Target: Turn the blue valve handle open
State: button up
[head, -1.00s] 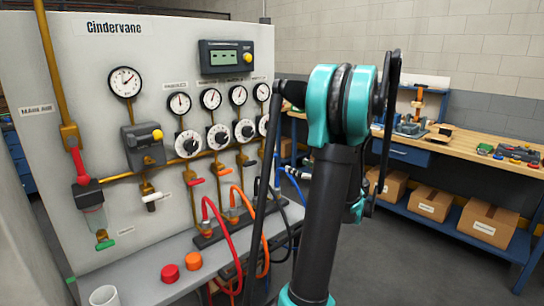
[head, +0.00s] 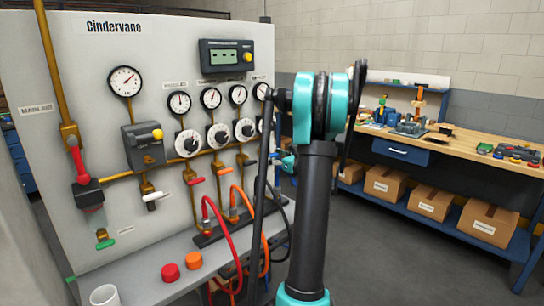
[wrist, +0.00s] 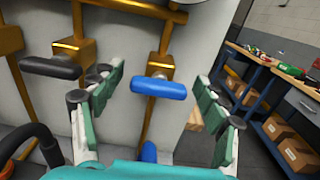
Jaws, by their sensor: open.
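The blue valve handle (wrist: 158,88) is a short bar lying about level on a brass valve body in the wrist view. My gripper (wrist: 160,77) is open, with one green-padded finger on each side of the handle and a gap to it on both sides. I cannot tell how far the fingertips are from it in depth. In the head view the blue handle is hidden behind my arm.
A black valve handle (wrist: 50,67) sits just left of my left finger. A blue fitting (wrist: 149,152) shows below the handle. Gauges and hoses, including a red hose (head: 222,235), crowd the panel (head: 80,60). A workbench (head: 460,148) stands at right.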

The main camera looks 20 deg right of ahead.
jog(key=c, duration=1.2)
jog(key=shift+o, duration=0.2)
jog(key=shift+n, duration=0.3)
jog(key=n, duration=0.3)
jog(key=shift+a+n, duration=0.1)
jog(key=shift+n, duration=0.2)
jog(key=n, duration=0.4)
jog(key=shift+a+n, duration=0.1)
jog(key=shift+n, duration=0.2)
jog(key=n, duration=0.4)
jog(key=shift+f+n, duration=0.15)
jog(key=shift+n, duration=0.15)
jog(key=shift+s+a+f+n, duration=0.1)
jog(key=shift+f+n, duration=0.05)
jog(key=shift+n, duration=2.05)
